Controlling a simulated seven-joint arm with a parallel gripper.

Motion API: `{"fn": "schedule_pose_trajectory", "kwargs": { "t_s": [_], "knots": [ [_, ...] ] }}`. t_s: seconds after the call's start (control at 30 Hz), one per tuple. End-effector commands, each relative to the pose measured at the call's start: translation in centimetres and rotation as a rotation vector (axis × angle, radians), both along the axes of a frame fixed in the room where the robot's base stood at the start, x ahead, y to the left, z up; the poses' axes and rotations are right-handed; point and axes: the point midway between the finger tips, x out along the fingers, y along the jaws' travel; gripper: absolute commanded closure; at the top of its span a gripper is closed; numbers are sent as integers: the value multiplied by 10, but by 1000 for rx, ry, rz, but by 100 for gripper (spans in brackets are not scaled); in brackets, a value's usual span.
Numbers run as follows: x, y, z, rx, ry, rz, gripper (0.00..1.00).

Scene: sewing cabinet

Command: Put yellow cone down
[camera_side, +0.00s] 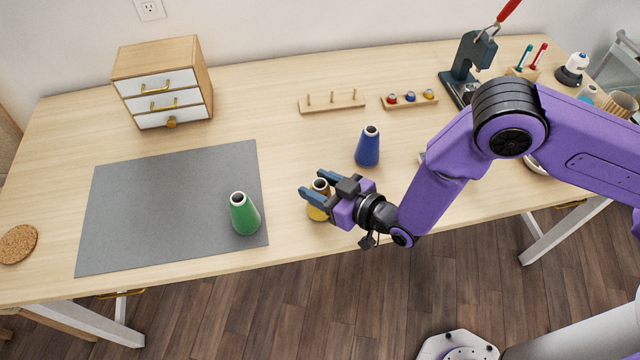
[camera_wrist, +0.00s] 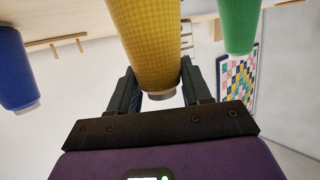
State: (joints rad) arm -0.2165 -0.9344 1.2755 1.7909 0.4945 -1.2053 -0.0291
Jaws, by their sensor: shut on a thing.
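The yellow cone (camera_side: 318,213) is upright at the front of the table, between the grey mat and the blue cone. My gripper (camera_side: 312,190) is around its upper part from the right, with a blue-grey finger on each side, shut on it. In the wrist view the yellow cone (camera_wrist: 147,45) fills the space between the two fingers (camera_wrist: 152,90). Its base is partly behind the gripper, and I cannot tell whether it touches the table.
A green cone (camera_side: 243,214) stands on the grey mat (camera_side: 160,205) to the left. A blue cone (camera_side: 368,147) stands behind and right of my gripper. A drawer cabinet (camera_side: 162,85), a peg rack (camera_side: 331,103) and a bobbin rack (camera_side: 408,101) are farther back. The mat's left part is clear.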

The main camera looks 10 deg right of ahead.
Motion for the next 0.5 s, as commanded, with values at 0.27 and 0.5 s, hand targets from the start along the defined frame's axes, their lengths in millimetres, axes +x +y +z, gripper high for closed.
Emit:
{"fn": "schedule_pose_trajectory", "kwargs": {
  "t_s": [0.27, 0.5],
  "knots": [
    [0, 0, -1, 1, -1, 0, 99],
    [0, 0, -2, 0, 0, 0, 26]
  ]
}}
